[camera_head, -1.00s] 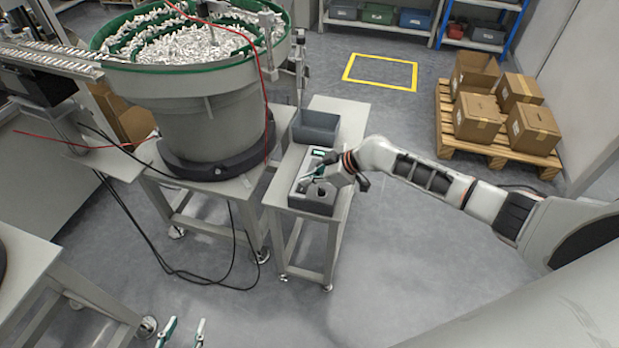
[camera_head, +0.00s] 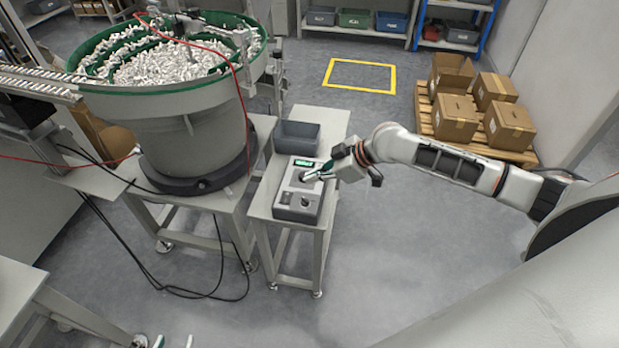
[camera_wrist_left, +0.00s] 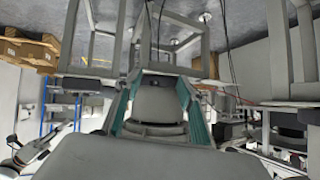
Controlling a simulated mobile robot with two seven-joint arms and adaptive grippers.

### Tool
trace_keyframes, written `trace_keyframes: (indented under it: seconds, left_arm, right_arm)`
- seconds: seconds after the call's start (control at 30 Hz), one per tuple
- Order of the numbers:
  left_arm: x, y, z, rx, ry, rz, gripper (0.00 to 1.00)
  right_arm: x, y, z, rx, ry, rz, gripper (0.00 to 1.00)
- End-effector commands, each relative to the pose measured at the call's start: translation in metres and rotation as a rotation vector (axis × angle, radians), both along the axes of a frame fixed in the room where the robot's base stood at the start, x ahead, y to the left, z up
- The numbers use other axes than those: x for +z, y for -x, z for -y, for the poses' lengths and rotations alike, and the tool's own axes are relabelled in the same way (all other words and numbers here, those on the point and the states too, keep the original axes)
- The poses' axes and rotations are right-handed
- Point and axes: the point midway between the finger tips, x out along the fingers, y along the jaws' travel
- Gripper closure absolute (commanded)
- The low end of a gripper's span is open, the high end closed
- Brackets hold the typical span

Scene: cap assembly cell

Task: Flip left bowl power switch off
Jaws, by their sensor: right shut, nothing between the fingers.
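The bowl's control box (camera_head: 294,208) is a grey unit on a small stand, with a lit green display (camera_head: 304,163). On its near end are a dark switch (camera_head: 286,198) and a round dark knob (camera_head: 305,203); the switch position is too small to tell. My right gripper (camera_head: 314,174) is shut and empty at the upper right part of the box; I cannot tell if it touches. My left gripper (camera_head: 174,343) is at the bottom edge, far from the box. In the left wrist view its teal fingers (camera_wrist_left: 158,112) are apart with nothing held.
The feeder bowl (camera_head: 195,130) full of small white parts stands left of the box. A grey bin (camera_head: 297,137) sits behind the box. Black cables (camera_head: 150,270) hang to the floor. A pallet (camera_head: 428,128) with cartons is at the right.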

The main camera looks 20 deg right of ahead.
Motion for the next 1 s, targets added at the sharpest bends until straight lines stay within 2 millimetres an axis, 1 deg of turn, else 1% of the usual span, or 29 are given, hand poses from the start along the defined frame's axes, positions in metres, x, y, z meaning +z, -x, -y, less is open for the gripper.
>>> trace_keyframes:
  seconds: [0.2,0.33,0.53,0.7,0.87,1.0]
  left_arm:
    - [0.0,0.0,0.001,-0.001,0.001,0.002,0.6]
    - [-0.008,-0.001,0.001,-0.001,0.0,0.003,0.6]
    - [-0.038,-0.005,0.001,-0.007,-0.011,0.013,0.6]
    - [-0.054,-0.016,0.002,-0.015,-0.017,0.047,0.6]
    - [-0.074,-0.022,0.003,-0.027,-0.027,0.063,0.6]
    - [-0.104,-0.013,0.003,-0.031,-0.034,0.032,0.6]
  right_arm:
    - [0.0,0.0,0.0,0.0,-0.001,0.001,1.0]
    - [0.005,-0.005,0.002,-0.001,-0.002,0.012,1.0]
    - [0.023,-0.019,0.007,-0.003,-0.011,0.049,1.0]
    - [0.034,-0.025,0.012,-0.002,-0.016,0.066,1.0]
    - [0.031,-0.025,0.017,0.0,-0.016,0.061,1.0]
    - [0.019,-0.021,0.02,0.002,-0.012,0.04,1.0]
